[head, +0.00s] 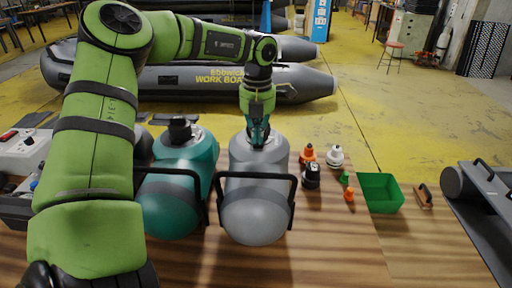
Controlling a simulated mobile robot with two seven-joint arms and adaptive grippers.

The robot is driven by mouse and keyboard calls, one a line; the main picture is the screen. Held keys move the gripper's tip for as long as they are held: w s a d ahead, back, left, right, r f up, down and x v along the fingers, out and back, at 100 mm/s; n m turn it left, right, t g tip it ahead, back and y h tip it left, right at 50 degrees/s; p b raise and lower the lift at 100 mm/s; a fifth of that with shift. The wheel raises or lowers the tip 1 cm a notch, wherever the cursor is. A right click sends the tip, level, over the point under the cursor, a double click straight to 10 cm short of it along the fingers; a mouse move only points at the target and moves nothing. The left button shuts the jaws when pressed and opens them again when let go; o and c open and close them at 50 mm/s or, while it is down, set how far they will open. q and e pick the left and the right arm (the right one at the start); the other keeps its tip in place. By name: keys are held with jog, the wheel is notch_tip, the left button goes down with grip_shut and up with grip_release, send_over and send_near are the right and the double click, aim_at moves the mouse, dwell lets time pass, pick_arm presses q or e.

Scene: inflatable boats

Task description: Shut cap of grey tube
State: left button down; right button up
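The grey tube (257,214) lies on the wooden table with its rounded end towards me and a black handle frame around it. My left gripper (258,138) points down at the far part of the grey tube, at or just above its top surface. The gripper hides the spot where the cap would be, so I cannot see the cap or whether it is open or closed. The fingers look close together, but they are too small to tell if they are shut on anything. My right gripper is not in view.
A teal tube (168,215) with a black cap (180,130) lies left of the grey one. To the right stand orange, black and white small valve-like parts (335,156), a green bin (381,193) and a brush (423,196). The front right of the table is clear.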

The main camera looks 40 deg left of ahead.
pick_arm(q)
jog(key=shift+w+a+r+p, duration=0.6)
jog(key=shift+w+a+r, duration=0.1)
jog(key=shift+w, duration=0.1)
jog(key=shift+w+a+r+p, duration=0.1)
jog(key=shift+w+a+p, duration=0.5)
jog(key=shift+w, duration=0.25)
jog(key=shift+w+a+f+p, duration=0.25)
jog(key=shift+w+a+p, duration=0.2)
jog(key=shift+w+a, duration=0.6)
jog(key=shift+w, duration=0.1)
jog(key=shift+r, duration=0.1)
